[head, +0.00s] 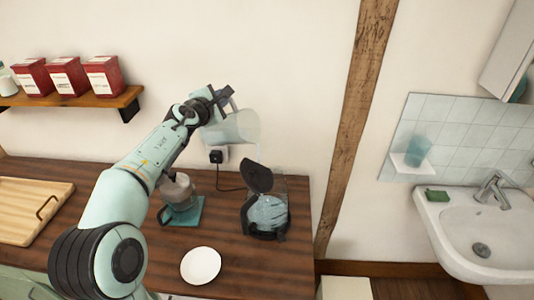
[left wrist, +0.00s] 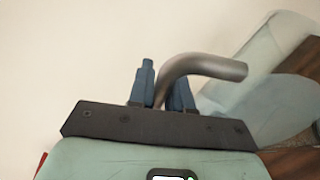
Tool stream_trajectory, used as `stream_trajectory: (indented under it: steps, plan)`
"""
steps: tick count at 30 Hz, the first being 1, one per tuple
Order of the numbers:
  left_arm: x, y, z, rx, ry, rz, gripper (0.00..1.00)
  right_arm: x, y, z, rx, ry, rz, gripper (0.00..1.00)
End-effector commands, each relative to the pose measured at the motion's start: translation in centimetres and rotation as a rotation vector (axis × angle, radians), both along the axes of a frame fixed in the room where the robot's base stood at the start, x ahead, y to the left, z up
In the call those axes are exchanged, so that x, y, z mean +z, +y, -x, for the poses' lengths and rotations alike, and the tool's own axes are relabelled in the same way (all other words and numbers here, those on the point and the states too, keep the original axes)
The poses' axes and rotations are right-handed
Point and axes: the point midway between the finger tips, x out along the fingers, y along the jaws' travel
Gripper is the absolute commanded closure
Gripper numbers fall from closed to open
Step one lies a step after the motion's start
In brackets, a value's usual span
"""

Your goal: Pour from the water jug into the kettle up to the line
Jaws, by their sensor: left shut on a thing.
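My left gripper (head: 219,97) is shut on the handle of the clear water jug (head: 238,128) and holds it in the air above the counter. The jug is tilted to the right. A thin pale stream seems to fall from its lip toward the kettle (head: 268,213). The glass kettle stands on the counter with its dark lid raised and pale water inside. Its fill line cannot be made out. In the left wrist view, the grey bent handle (left wrist: 205,67) sits between my blue fingers (left wrist: 162,85). My right gripper is not in view.
A white plate (head: 201,265) lies at the counter's front, and a teal-based appliance (head: 182,212) stands behind my arm. A wooden tray (head: 30,210) is at left. A shelf (head: 70,99) with red boxes hangs above. A sink (head: 483,235) is at right.

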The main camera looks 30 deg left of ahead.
Motion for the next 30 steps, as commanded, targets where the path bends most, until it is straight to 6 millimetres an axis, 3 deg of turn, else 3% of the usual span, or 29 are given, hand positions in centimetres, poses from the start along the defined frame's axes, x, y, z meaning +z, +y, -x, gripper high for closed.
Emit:
stream_trajectory:
  steps: [30]
  plan:
    - [0.91, -0.40, 0.04, 0.000, -0.007, -0.041, 1.00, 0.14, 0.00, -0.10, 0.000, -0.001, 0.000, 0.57]
